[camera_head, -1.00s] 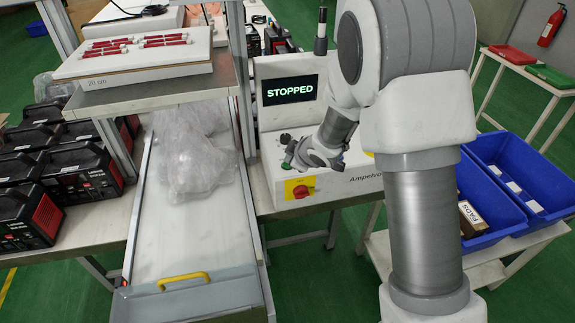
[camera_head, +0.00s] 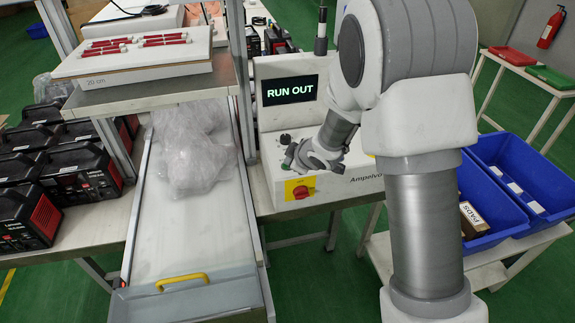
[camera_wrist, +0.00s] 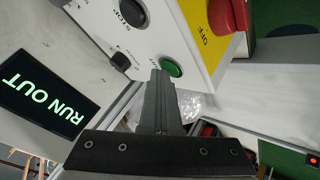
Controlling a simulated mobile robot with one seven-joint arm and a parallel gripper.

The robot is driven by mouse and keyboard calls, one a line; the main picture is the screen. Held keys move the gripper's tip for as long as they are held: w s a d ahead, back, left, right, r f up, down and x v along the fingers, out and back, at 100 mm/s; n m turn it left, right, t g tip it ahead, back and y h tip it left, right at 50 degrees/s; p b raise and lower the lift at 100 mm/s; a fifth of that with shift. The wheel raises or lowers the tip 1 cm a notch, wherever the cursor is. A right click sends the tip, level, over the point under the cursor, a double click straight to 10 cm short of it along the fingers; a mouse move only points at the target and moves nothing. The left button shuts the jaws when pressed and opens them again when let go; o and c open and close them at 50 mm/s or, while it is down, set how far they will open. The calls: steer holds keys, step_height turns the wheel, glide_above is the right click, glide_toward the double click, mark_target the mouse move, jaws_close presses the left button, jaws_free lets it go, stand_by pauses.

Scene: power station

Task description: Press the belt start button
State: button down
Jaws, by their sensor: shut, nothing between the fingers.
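The control box (camera_head: 330,187) stands beside the belt, and its display (camera_head: 290,90) reads RUN OUT. In the wrist view a green button (camera_wrist: 172,67) sits on its panel, near a black button marked STOP (camera_wrist: 132,12) and a small black knob (camera_wrist: 121,61). My gripper (camera_wrist: 161,74) is shut and empty. Its fingertips are right beside the green button and overlap its edge in the picture; I cannot tell whether they touch it. In the head view my gripper (camera_head: 294,160) is at the panel's left part and hides some of the controls.
A red OFF switch on yellow (camera_head: 300,191) is on the box's front. The white belt (camera_head: 190,235) carries clear plastic bags (camera_head: 190,155) and has a yellow handle (camera_head: 182,281) at its near end. Blue bins (camera_head: 510,190) stand at right.

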steer(key=shift+r+p, duration=0.65)
steer(key=shift+r, duration=0.15)
step_height(320, 180, up, 5)
steer(key=p, duration=0.4)
stand_by(0.8)
